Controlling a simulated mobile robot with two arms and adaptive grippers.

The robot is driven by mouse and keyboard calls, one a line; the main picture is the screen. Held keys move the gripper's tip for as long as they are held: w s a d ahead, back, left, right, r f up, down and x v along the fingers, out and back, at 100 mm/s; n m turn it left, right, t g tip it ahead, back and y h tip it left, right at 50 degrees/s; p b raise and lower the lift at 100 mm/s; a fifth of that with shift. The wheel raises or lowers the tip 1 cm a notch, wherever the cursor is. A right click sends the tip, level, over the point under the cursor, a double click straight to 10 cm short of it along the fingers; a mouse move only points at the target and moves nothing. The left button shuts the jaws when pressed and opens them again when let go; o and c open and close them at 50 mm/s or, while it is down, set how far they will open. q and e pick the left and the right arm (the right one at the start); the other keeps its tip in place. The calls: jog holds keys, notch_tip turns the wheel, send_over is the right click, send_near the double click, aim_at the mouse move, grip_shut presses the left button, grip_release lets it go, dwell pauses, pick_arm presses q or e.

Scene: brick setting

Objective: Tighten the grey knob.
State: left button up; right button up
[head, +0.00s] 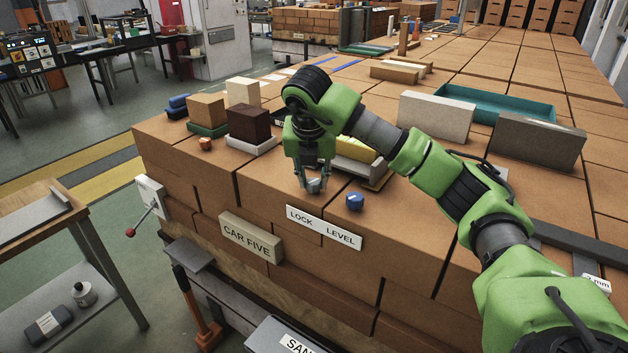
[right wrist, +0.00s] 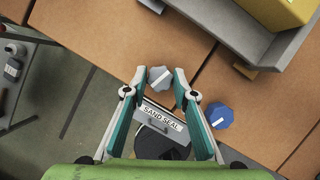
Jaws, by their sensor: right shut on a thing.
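The grey knob (head: 315,186) sits on the brick top near its front edge, above the word LOCK on a white label (head: 324,228). My right gripper (head: 313,182) points down over it and is shut on it. In the right wrist view the grey knob (right wrist: 160,79) lies between the two fingertips of my right gripper (right wrist: 160,74), with a white line on its top. My left gripper is not in view.
A blue knob (head: 355,201) stands just right of the grey one, above the word LEVEL. A small orange knob (head: 205,143) is to the left. A dark brown block (head: 249,123) on a white tray and a yellow block (head: 356,149) stand behind.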

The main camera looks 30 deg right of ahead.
jog(key=m, duration=0.1)
jog(key=m+h, duration=0.1)
jog(key=m, duration=0.1)
jog(key=shift+w+r+g, duration=0.15)
jog(key=shift+g, duration=0.25)
jog(key=shift+a+m+g+p, duration=0.1)
jog(key=shift+m+g+p, duration=0.25)
jog(key=shift+m, duration=0.55)
jog(key=m+g+p, duration=0.1)
jog(key=m, duration=0.1)
jog(key=m+p, duration=0.2)
jog(key=shift+w+r+g+h, duration=0.15)
jog(key=shift+g+h, duration=0.2)
jog(key=shift+h, duration=0.05)
jog(key=m+g+p, duration=0.1)
jog(key=m, duration=0.1)
jog(key=shift+m+p, duration=0.3)
jog(key=shift+m, duration=0.1)
jog(key=shift+w+f+m+g+p, duration=0.15)
jog(key=shift+m+g+p, duration=0.3)
jog(key=shift+m, duration=0.65)
jog(key=shift+f, duration=0.1)
jog(key=o, duration=1.1)
